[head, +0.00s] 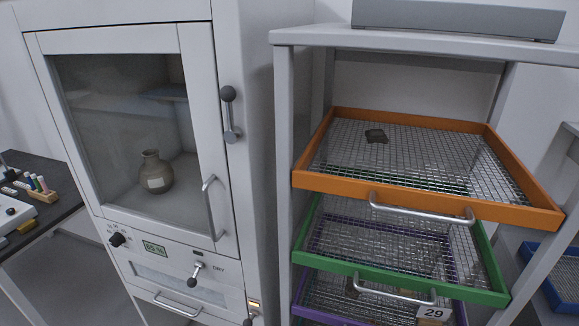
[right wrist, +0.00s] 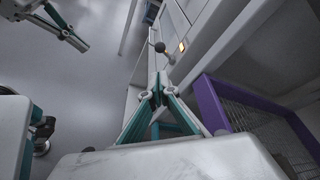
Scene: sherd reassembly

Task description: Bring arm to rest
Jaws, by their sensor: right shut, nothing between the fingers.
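My right gripper (right wrist: 158,85) shows in the right wrist view, its teal and grey fingers drawn together at the tips with nothing between them. It points up along the cabinet front, beside the purple tray frame (right wrist: 210,105), and looks apart from it. What looks like part of my left gripper (right wrist: 65,28), grey and teal, is at the upper left of that view; its jaws cannot be made out. Neither gripper is in the head view.
A cabinet (head: 258,150) with a glass door holds a vase (head: 155,173). Right of it, a rack has orange (head: 420,199), green (head: 400,272) and purple (head: 330,316) mesh trays pulled out. A dark sherd (head: 376,136) lies on the orange tray. A dark bench (head: 45,215) stands left.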

